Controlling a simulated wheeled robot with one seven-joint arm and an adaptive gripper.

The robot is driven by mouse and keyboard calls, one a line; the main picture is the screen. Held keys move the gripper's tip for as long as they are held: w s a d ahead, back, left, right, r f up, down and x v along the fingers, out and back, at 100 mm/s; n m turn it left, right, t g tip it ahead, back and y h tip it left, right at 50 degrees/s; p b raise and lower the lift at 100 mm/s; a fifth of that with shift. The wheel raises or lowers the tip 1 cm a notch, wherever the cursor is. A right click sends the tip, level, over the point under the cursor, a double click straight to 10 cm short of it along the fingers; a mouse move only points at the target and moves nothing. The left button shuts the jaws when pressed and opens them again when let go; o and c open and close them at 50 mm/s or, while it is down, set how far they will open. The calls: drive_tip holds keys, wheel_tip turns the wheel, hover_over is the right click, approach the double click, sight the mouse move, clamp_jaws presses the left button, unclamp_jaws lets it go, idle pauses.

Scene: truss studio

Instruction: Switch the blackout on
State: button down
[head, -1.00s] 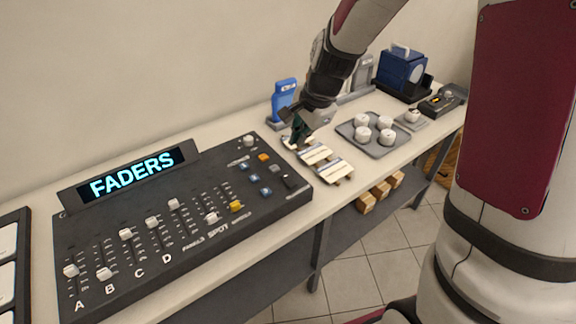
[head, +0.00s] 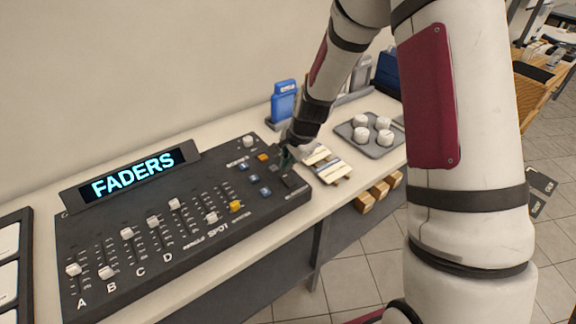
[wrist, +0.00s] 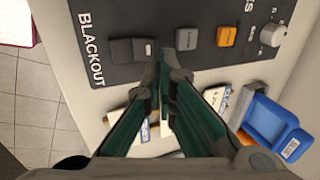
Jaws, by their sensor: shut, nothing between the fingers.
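The dark console (head: 200,235) lies along the table, its screen (head: 130,175) reading FADERS. The word BLACKOUT (wrist: 90,50) is printed on its panel in the wrist view, beside a black rocker switch (wrist: 125,50). A small white mark shows at one end of the rocker. The rocker also shows near the console's right end in the head view (head: 292,181). My gripper (wrist: 164,62) is shut and empty, its green-grey fingers together. Its tips are beside the rocker's marked end; I cannot tell whether they touch. In the head view my gripper (head: 287,160) is over the console's right end.
A grey button (wrist: 187,40), an orange button (wrist: 227,36) and a knob (wrist: 272,35) are on the panel near my fingers. Cream-and-blue blocks (head: 330,170) lie right of the console. A blue holder (head: 284,100) stands behind; a tray (head: 372,150) of white knobs stands further right.

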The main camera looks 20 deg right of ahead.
sight(288, 180)
drive_tip(key=shift+x, duration=1.05)
drive_tip(key=shift+w+a+f+g+b, duration=0.1)
drive_tip(key=shift+w+f+g+b, duration=0.45)
drive_tip(key=shift+b, duration=0.3)
drive_tip(key=shift+s+r, duration=0.15)
drive_tip(key=shift+s, duration=0.1)
drive_tip(key=shift+s+r, duration=0.1)
drive_tip(key=shift+s, duration=0.05)
drive_tip(key=shift+s+d+r+p, duration=0.2)
drive_tip(key=shift+s+d+p, duration=0.05)
drive_tip(key=shift+s+p, duration=0.35)
